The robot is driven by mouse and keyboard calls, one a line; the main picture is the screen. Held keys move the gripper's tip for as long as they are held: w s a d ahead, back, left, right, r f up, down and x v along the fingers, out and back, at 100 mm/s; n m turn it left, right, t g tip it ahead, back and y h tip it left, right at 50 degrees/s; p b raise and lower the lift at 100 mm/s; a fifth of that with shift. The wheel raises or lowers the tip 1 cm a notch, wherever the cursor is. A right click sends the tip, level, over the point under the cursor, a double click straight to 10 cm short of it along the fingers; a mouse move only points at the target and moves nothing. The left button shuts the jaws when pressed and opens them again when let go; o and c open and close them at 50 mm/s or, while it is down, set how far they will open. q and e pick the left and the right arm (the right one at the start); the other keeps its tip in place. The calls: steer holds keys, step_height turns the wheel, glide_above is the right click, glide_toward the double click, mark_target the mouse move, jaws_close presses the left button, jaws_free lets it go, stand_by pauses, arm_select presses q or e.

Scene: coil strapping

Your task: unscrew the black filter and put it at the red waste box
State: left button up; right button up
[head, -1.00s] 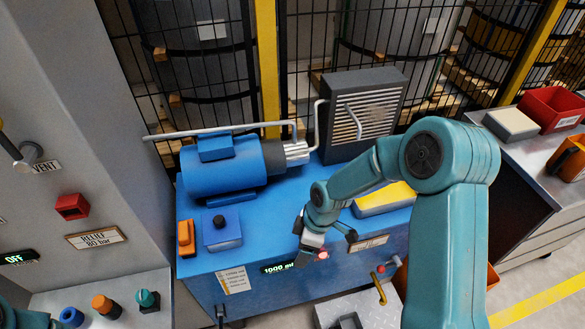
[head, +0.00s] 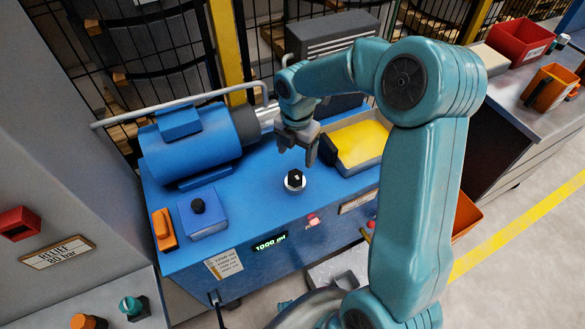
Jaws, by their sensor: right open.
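The black filter (head: 296,177) appears to be the small black cap with a white ring, upright on the blue tank top (head: 255,205). My right gripper (head: 297,155) is open, fingers pointing down, just behind and above the cap in the picture. It looks empty and apart from the cap; the exact height gap is hard to tell. The red waste box (head: 519,42) stands on the bench at the far upper right, and its inside is partly visible. My left gripper does not show.
A blue motor (head: 190,140) stands left of the cap. A yellow-filled tray (head: 357,142) lies right of the gripper. A blue box with a black knob (head: 203,214) and an orange item (head: 163,229) sit front left. An orange bin (head: 550,88) stands near the red box.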

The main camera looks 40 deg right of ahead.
mark_target(295, 174)
step_height(295, 174, down, 9)
steer(key=shift+b, duration=0.3)
steer(key=shift+a, duration=0.1)
